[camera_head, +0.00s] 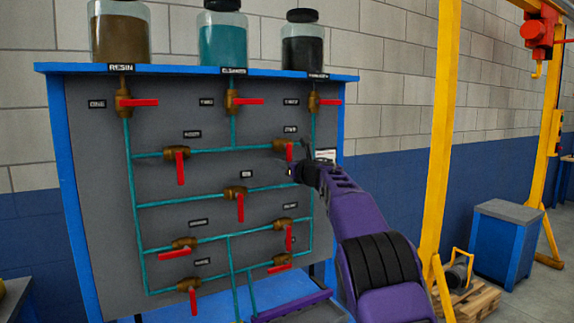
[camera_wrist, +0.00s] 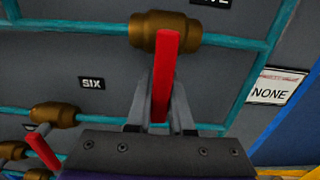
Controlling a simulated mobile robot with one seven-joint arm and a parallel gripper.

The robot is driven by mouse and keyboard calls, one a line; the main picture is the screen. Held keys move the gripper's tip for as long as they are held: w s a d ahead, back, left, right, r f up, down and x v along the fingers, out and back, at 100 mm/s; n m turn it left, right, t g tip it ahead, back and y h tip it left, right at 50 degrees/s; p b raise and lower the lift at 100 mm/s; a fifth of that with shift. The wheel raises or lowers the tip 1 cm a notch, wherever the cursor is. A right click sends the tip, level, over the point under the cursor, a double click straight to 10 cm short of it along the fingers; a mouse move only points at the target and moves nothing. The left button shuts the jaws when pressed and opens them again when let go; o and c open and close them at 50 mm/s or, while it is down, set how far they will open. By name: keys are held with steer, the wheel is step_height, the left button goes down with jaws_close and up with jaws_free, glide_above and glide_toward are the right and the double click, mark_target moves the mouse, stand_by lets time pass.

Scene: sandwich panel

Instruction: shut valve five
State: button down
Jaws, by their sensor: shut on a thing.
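Valve five has a brass body (camera_wrist: 166,31) on a teal pipe, under a label ending in "VE" that is cut off at the top of the wrist view. Its red handle (camera_wrist: 164,66) hangs down across the pipe. In the head view the valve (camera_head: 280,148) is at the right of the panel, partly hidden by my gripper. My gripper (camera_wrist: 158,95) is shut on the red handle, with one grey finger on each side of it. In the head view my gripper (camera_head: 299,166) reaches in from the lower right.
Valve six (camera_wrist: 52,114) is lower left in the wrist view, its red handle angled down. A "NONE" sign (camera_wrist: 272,91) is at the right. Several other red-handled valves, such as valve four (camera_head: 177,153), share the panel (camera_head: 100,180). Jars (camera_head: 222,40) stand on top. A yellow post (camera_head: 441,130) rises at right.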

stand_by(0.4)
steer(key=c, duration=0.8)
jaws_free()
steer(key=shift+d, duration=0.1)
steer(key=v, duration=1.7)
steer(key=shift+s+b, duration=0.2)
steer(key=shift+b, duration=0.15)
steer(key=shift+d, duration=0.1)
